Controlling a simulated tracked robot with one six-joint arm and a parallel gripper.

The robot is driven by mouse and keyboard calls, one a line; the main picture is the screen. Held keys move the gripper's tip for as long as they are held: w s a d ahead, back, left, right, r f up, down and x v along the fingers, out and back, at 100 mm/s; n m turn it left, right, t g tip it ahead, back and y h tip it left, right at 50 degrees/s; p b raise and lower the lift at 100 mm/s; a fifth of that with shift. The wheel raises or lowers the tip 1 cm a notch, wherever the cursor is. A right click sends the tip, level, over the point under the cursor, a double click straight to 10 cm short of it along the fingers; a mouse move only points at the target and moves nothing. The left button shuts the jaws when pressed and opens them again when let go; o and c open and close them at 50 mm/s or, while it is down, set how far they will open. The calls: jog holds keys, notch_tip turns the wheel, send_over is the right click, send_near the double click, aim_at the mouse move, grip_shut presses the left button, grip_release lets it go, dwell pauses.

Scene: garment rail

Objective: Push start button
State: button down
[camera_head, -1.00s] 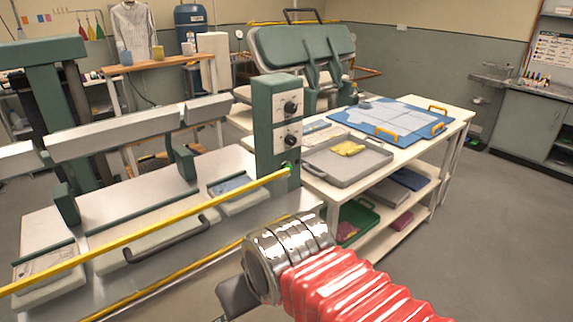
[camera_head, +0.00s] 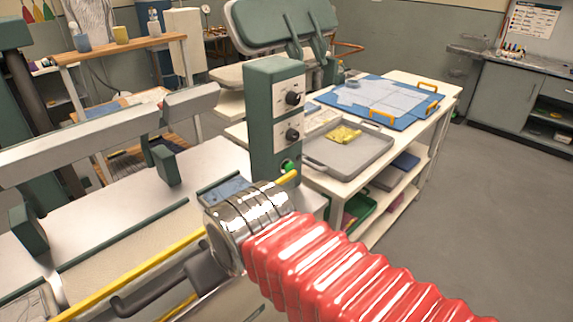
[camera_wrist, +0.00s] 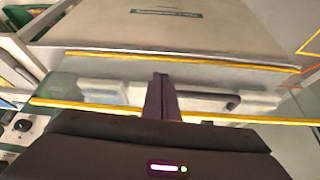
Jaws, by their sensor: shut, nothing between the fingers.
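The green start button (camera_head: 289,166) is low on the front of the green control box (camera_head: 262,110), below two black knobs (camera_head: 293,98). In the head view my chrome wrist and red arm sleeve are in front and below it, close to it in the picture. The wrist view shows my gripper (camera_wrist: 161,78) shut and empty, its dark fingers pointing at the machine's front edge. One knob of the control box (camera_wrist: 22,126) shows at that view's lower left. I cannot make out the button there.
A yellow bar (camera_head: 130,280) runs along the machine's front, near a dark handle (camera_head: 150,297). A white table to the right holds a grey tray (camera_head: 352,162) with yellow cloth and a blue board (camera_head: 410,118). The floor at right is clear.

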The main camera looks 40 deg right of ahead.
jog(key=shift+w, duration=0.15)
dwell(0.3)
jog(key=w+d+f+m+t, duration=0.1)
jog(key=w+d+f+m, duration=0.1)
jog(key=d+m, duration=0.6)
jog(key=w+d+f+m+t, duration=0.1)
jog(key=w+d+m, duration=0.3)
jog(key=d, duration=1.3)
jog(key=w+d+f+m+t+h, duration=0.1)
jog(key=w+d+f+m, duration=0.2)
jog(key=d+m, duration=0.9)
jog(key=shift+w+d+f+m, duration=0.35)
jog(key=shift+m, duration=0.15)
jog(key=shift+w, duration=0.1)
